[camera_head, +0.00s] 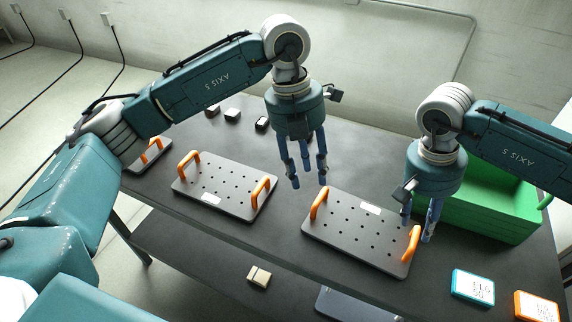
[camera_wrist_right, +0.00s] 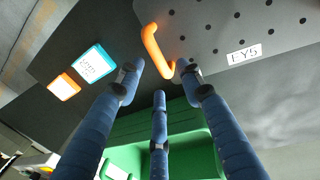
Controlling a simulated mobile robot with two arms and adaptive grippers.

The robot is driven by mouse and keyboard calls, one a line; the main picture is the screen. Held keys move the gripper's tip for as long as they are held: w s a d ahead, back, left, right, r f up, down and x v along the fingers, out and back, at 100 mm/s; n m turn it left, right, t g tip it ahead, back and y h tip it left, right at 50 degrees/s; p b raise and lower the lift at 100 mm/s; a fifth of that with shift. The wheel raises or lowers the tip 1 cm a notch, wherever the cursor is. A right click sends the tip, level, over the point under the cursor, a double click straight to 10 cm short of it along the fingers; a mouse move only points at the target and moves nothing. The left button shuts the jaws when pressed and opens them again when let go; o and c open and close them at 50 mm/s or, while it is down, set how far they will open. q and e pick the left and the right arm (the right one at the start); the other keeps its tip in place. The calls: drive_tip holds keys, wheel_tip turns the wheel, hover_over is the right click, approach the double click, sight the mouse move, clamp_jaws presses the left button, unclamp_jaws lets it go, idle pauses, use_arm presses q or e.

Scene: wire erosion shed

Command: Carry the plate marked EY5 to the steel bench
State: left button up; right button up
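The plate marked EY5 (camera_head: 352,233) is a dark perforated plate with two orange handles. It lies flat on the dark table, and its label reads EY5 in the right wrist view (camera_wrist_right: 285,42). My left gripper (camera_head: 308,180) is open and empty, with its fingers just above and beside the plate's left handle (camera_head: 319,203). My right gripper (camera_head: 418,228) is open at the right handle (camera_head: 413,245). In the right wrist view that handle (camera_wrist_right: 152,45) lies just beyond the spread fingertips, apparently not gripped. The steel bench cannot be identified with certainty.
A similar plate (camera_head: 228,185) lies to the left, and another (camera_head: 150,155) is partly hidden by my left arm. A green crate (camera_head: 490,215) stands right of my right gripper. Blue (camera_head: 473,287) and orange (camera_head: 537,306) boxes sit front right. Small dark blocks (camera_head: 232,115) lie behind.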

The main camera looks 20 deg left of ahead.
wheel_tip(320, 180, up, 7)
drive_tip(key=a, duration=0.1)
drive_tip(key=shift+a, duration=0.2)
drive_tip(key=shift+w+f, duration=0.1)
